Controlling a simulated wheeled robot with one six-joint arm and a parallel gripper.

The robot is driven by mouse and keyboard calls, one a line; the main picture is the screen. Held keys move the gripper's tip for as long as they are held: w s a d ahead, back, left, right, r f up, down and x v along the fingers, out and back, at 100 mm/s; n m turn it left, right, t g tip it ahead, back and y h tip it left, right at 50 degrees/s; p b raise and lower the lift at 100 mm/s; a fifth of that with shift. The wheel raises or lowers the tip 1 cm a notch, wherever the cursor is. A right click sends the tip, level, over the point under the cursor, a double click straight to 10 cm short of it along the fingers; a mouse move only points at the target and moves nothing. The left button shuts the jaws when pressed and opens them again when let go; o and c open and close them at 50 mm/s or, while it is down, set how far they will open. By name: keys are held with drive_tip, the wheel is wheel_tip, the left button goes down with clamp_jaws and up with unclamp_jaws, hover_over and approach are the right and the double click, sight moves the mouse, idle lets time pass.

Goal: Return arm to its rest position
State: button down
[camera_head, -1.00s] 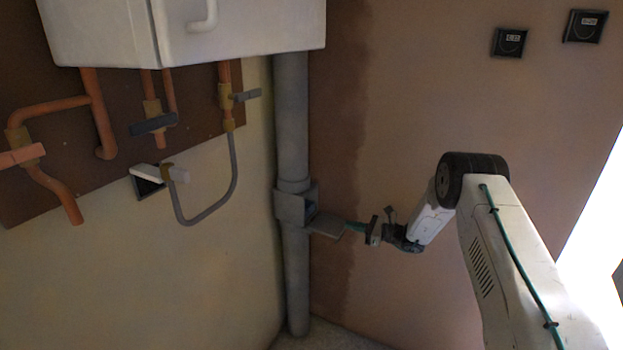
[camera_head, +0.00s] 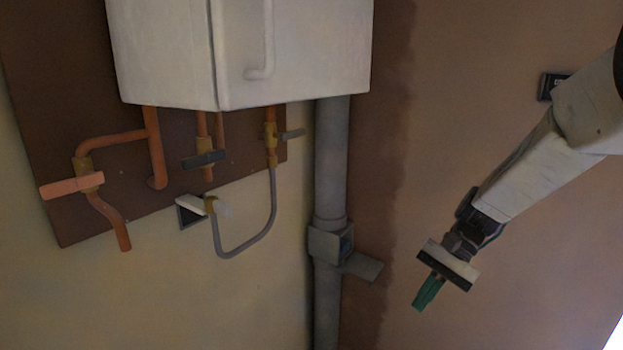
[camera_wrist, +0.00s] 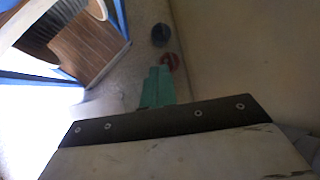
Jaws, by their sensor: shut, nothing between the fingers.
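My gripper (camera_head: 427,293) is at the right in the head view, its green fingers together and empty, pointing down and to the left. It hangs in front of the bare pinkish wall, apart from the grey pipe and its open hatch. My pale arm comes in from the upper right. In the wrist view, the green fingers (camera_wrist: 157,87) lie side by side with nothing between them, above a pale floor.
A grey vertical pipe (camera_head: 331,170) has a box with an open flap (camera_head: 362,267) left of my gripper. A white cabinet (camera_head: 170,50) hangs above copper pipes with valves. A dark wall device (camera_head: 551,86) is partly behind my arm. The wrist view shows a red round thing (camera_wrist: 170,62) on the floor.

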drive_tip(key=s+d+r+n+t+h, duration=0.2)
drive_tip(key=s+r, duration=0.4)
drive_tip(key=s, duration=0.5)
drive_tip(key=s+d+r+n+t+h, duration=0.2)
drive_tip(key=s+r+n+t+h, duration=0.1)
drive_tip(key=s, duration=0.9)
drive_tip(key=shift+d+r+n+h, duration=0.2)
drive_tip(key=shift+r+n+h, duration=0.65)
drive_tip(key=shift+r, duration=0.6)
